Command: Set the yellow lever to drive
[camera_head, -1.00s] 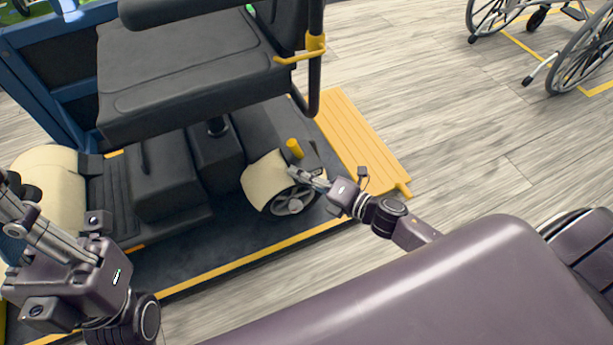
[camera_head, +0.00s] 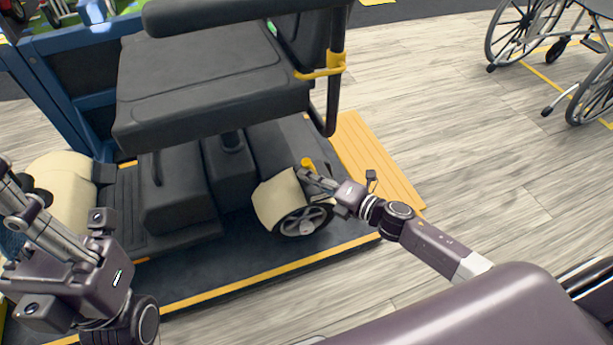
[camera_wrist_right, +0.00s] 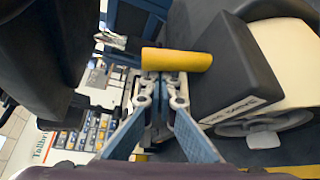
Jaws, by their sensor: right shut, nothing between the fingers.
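The yellow lever (camera_head: 308,164) stands above the rear wheel (camera_head: 304,219) of the black scooter, beside a cream fender (camera_head: 281,198). In the right wrist view the lever (camera_wrist_right: 177,60) lies crosswise just past my fingertips, beside a dark housing (camera_wrist_right: 228,72) with a label that ends in "DRIVE". My right gripper (camera_head: 309,178) is shut and empty, at the lever's near side; its fingertips (camera_wrist_right: 160,77) look to touch or nearly touch it. The lever's base is partly hidden. My left gripper (camera_head: 22,205) is at the left edge, away from the lever; its fingers are unclear.
The scooter's black seat (camera_head: 210,85) overhangs the lever area. A yellow bracket (camera_head: 322,68) is on its armrest post. A yellow ramp (camera_head: 378,160) lies right of the dark platform. Wheelchairs (camera_head: 560,60) stand at the far right; the wood floor between is clear.

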